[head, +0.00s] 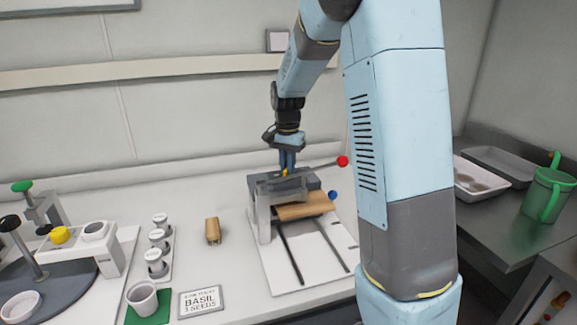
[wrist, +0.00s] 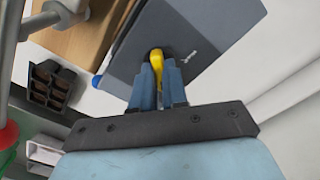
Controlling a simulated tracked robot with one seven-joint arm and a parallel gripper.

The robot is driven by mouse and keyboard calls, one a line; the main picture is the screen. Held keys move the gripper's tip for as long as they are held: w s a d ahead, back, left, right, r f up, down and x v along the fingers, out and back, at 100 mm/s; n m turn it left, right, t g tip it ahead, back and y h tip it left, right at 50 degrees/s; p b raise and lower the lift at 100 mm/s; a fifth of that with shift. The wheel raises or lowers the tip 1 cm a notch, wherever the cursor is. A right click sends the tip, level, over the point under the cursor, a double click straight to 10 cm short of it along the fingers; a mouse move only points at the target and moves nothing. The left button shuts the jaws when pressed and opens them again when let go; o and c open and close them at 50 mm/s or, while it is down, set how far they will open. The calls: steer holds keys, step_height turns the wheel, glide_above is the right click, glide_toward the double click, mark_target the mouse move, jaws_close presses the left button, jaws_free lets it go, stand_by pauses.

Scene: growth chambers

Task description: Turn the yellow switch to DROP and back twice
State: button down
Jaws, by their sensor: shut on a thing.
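The yellow switch (wrist: 157,56) sits on top of a dark grey box (wrist: 200,25), which also shows in the head view (head: 306,180). My gripper (wrist: 158,75) is shut on the yellow switch, with a blue finger on each side of it. In the head view my gripper (head: 287,164) reaches down to the top of the box, and only a small bit of yellow shows between its fingers. A small white mark lies beside the switch on the box top. I cannot read any label or tell which setting the switch is at.
A lever with a red knob (head: 342,161) rises right of the box, and a blue knob (head: 333,195) sits lower. A brown block (head: 302,207) lies in front. A wooden piece (head: 212,230), white-lidded jars (head: 158,240) and a BASIL sign (head: 201,301) stand left. A green can (head: 547,194) is far right.

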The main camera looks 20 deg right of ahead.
steer(key=shift+m, duration=0.4)
steer(key=c, duration=1.1)
jaws_free()
steer(key=shift+c, duration=0.2)
step_height(320, 180, up, 14)
steer(key=shift+f, duration=0.15)
